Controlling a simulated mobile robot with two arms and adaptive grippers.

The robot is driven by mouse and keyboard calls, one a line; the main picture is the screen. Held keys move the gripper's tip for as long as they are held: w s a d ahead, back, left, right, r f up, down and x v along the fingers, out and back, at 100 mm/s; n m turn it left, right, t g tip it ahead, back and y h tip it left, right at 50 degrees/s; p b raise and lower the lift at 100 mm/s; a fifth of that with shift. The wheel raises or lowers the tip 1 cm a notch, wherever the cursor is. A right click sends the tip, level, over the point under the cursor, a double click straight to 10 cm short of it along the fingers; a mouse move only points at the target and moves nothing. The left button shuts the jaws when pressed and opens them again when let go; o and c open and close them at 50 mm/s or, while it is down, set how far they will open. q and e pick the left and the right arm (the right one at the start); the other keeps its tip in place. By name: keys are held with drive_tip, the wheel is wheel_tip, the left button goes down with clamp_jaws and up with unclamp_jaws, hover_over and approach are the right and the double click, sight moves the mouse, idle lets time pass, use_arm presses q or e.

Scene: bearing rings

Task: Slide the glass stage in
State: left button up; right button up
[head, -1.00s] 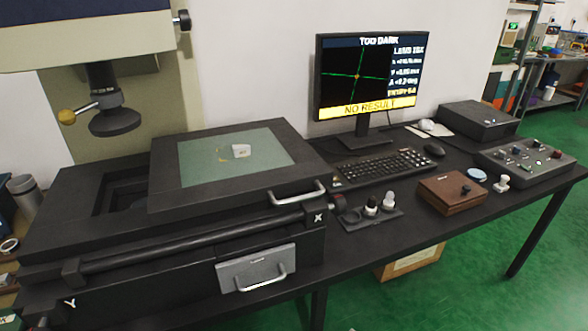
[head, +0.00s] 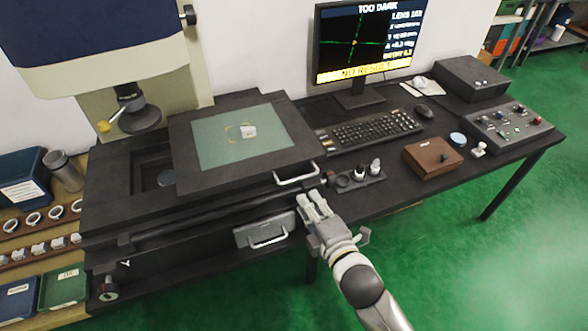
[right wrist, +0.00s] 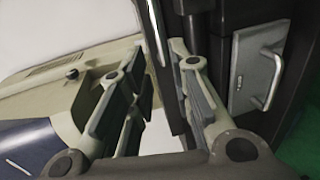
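The glass stage, a black frame (head: 215,181) around a greenish glass plate (head: 215,142), sits on the dark machine bed in the head view. It is offset to the right, leaving a dark recess open at its left. A small pale part (head: 248,131) lies on the glass. The stage's silver handle (head: 296,175) is on its front right edge. My right gripper (head: 313,202) is just below and in front of that handle. My left gripper is not in view.
A grey drawer front (head: 265,233) with its own handle is below the stage. Right of the stage are a keyboard (head: 368,132), a knob stand (head: 360,181) and a wooden box (head: 432,158). A lens head (head: 140,119) hangs over the bed's left part.

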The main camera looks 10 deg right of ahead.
sight(295, 181)
drive_tip(key=p+x, duration=0.1)
drive_tip(key=x, duration=0.9)
drive_tip(key=shift+w+a, duration=0.1)
drive_tip(key=shift+w, duration=0.3)
clamp_jaws()
